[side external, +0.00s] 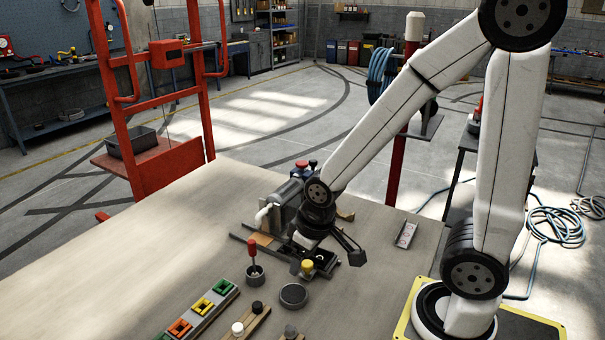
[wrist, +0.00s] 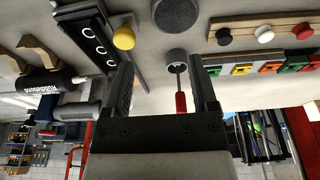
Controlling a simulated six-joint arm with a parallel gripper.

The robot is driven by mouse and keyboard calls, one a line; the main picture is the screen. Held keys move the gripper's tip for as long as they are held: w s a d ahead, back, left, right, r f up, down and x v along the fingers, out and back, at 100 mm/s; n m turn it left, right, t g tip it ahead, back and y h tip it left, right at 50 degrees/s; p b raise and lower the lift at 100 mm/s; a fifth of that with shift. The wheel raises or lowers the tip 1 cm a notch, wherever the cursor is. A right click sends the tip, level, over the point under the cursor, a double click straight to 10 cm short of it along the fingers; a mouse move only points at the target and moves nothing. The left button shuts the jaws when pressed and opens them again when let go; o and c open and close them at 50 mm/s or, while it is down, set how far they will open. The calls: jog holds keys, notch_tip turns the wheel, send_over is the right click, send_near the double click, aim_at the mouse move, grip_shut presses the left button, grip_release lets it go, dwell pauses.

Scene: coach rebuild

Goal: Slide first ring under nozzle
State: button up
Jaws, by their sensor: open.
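A black slide rail (wrist: 84,22) with several pale-rimmed rings in a row lies at upper left in the wrist view. Which ring is the first I cannot tell. A dark cylinder with white lettering (wrist: 40,84) lies near the rail's left side; I cannot make out a nozzle tip. In the side view a grey cylindrical device (side external: 286,199) with a white curved piece stands behind the rail, partly hidden by my arm. My gripper (wrist: 161,66) is open and empty, its fingers pointing down above the table beside the rail. A yellow knob (wrist: 124,38) sits by the rail.
A cup (wrist: 176,56) holding a red-handled tool (wrist: 181,102) stands near the right finger. A dark round disc (side external: 294,295), a strip of coloured blocks (side external: 205,307) and wooden strips with knobs (side external: 246,323) lie in front. The left side of the table (side external: 150,235) is clear.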

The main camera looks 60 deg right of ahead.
aim_at(307, 263)
jog(key=d+m, duration=0.1)
jog(key=m, duration=0.3)
jog(key=w+d+r+m+g, duration=0.1)
jog(key=m, duration=0.3)
jog(key=d+m, duration=0.1)
jog(key=m, duration=0.4)
jog(key=shift+w+d+r+g, duration=0.15)
jog(key=shift+w+r+g, duration=0.1)
jog(key=shift+g, duration=0.15)
jog(key=m, duration=0.3)
jog(key=d+m, duration=0.1)
jog(key=m, duration=0.1)
jog(key=shift+w+d+r+g, duration=0.1)
jog(key=shift+w+r+g, duration=0.05)
jog(key=shift+r+g, duration=0.25)
jog(key=shift+f, duration=0.2)
jog(key=shift+f, duration=3.75)
grip_shut()
